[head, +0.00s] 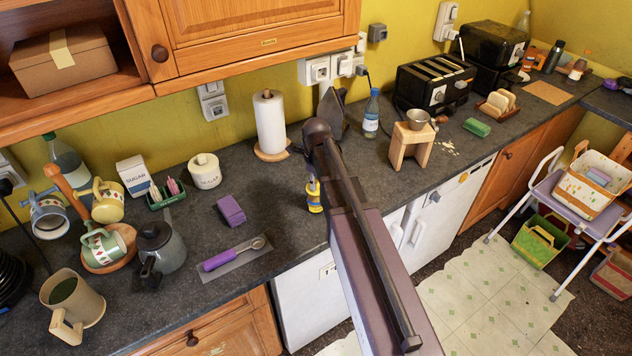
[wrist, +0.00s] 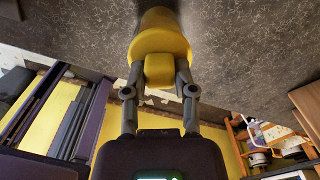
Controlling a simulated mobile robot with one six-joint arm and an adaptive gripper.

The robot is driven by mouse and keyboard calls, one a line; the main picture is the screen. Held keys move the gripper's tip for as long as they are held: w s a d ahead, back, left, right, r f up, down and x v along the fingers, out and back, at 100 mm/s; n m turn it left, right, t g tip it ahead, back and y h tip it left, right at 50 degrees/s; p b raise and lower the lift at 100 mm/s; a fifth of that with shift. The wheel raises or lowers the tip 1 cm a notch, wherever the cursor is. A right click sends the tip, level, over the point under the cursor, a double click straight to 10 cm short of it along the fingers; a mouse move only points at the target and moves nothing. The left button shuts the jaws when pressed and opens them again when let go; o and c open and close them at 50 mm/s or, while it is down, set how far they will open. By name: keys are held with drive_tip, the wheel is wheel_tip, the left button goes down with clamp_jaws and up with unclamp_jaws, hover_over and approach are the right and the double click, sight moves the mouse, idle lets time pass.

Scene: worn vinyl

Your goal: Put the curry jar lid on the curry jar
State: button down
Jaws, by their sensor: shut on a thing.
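In the wrist view my gripper (wrist: 159,82) is shut on a yellow piece (wrist: 159,45), which looks like the curry jar lid. The fingertips press on both sides of its squarish knob, and its wider round part lies beyond them, over the dark counter. My gripper is hidden behind my arm in the head view. Contact between lid and jar cannot be seen.
A paper towel roll (head: 270,122) stands behind, left of my arm. A purple box (head: 231,210) and a purple-handled spoon (head: 233,254) lie on the counter (head: 288,225) to the left. A water bottle (head: 371,114) and a wooden stand with a metal cup (head: 411,140) are on the right.

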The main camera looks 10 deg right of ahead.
drive_tip(key=shift+f+b, duration=0.55)
idle(0.4)
drive_tip(key=shift+c, duration=1.8)
unclamp_jaws()
drive_tip(key=shift+r+p, duration=0.5)
drive_tip(key=shift+r+p, duration=3.45)
drive_tip(key=shift+p, duration=0.05)
drive_tip(key=shift+r, duration=0.1)
